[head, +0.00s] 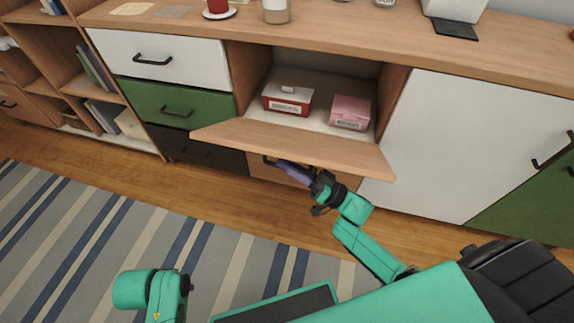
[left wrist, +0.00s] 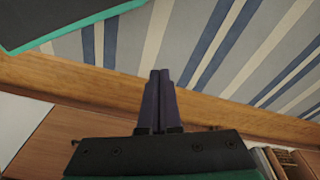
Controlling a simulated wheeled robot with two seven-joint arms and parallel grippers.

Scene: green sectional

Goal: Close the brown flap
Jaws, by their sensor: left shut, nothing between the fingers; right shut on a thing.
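The brown flap (head: 300,148) is folded down and open in the head view, sticking out in front of a compartment in the cabinet. Its black handle (head: 268,160) shows just below its front edge, partly hidden. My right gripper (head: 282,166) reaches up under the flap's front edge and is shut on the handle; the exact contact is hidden. My left gripper (left wrist: 160,88) is shut and empty in the left wrist view, over the wood floor and rug. In the head view only part of my left arm shows at the bottom left.
A red-and-white box (head: 288,98) and a pink box (head: 350,112) sit inside the open compartment. Drawers (head: 160,60) stand to its left and a white door (head: 450,140) to its right. The striped rug (head: 90,230) is clear.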

